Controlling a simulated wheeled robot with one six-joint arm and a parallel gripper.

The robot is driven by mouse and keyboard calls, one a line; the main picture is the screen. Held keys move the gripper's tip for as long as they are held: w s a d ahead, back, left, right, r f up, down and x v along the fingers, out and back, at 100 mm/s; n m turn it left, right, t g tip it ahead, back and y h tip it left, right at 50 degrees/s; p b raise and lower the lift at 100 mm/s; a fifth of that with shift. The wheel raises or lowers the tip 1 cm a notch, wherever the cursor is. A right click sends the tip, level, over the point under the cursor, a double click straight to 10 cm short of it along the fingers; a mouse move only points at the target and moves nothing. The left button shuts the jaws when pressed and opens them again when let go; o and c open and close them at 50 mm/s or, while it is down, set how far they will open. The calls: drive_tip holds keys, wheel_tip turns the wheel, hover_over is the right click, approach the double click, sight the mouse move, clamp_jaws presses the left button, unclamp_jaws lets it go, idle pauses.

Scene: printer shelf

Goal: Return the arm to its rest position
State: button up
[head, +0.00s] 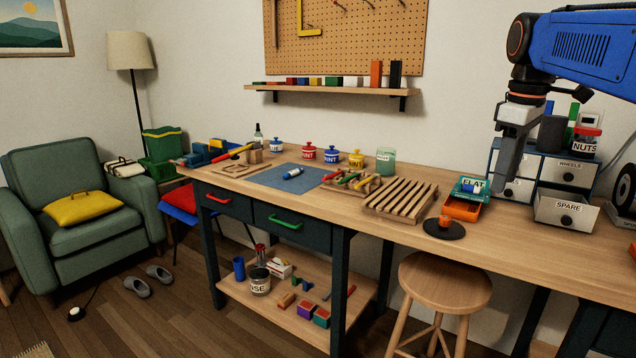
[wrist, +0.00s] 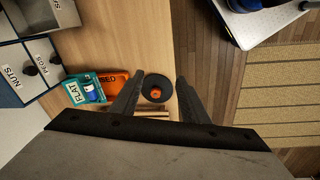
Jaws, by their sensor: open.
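My blue arm (head: 580,48) reaches in from the upper right in the head view. My gripper (head: 502,185) hangs from it, pointing down, in front of the small drawer cabinet. In the wrist view my gripper (wrist: 160,77) has its two dark fingers spread apart. Between them, farther off below, a small orange piece (wrist: 155,93) sits on a black round disc (wrist: 157,80). The gripper holds nothing that I can see. In the head view the disc (head: 444,231) lies on the workbench, left of the gripper.
The drawer cabinet (head: 566,172) stands behind the gripper with its SPARE drawer (head: 566,211) pulled out. A teal FLAT box (head: 467,187) and an orange tray (head: 461,209) lie left of it. A slatted rack (head: 400,199) and a stool (head: 446,283) are nearby.

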drive_tip(key=s+a+f+m+t, duration=0.1)
drive_tip(key=s+a+f+m, duration=0.3)
drive_tip(key=s+f, duration=0.7)
drive_tip(key=s+a+f+m+t, duration=0.2)
drive_tip(key=s+a+f+m, duration=0.2)
drive_tip(key=s+f, duration=0.7)
wheel_tip(320, 180, down, 6)
drive_tip(key=shift+s+a+r, duration=0.1)
drive_tip(key=shift+s+a, duration=0.05)
drive_tip(key=shift+a, duration=0.6)
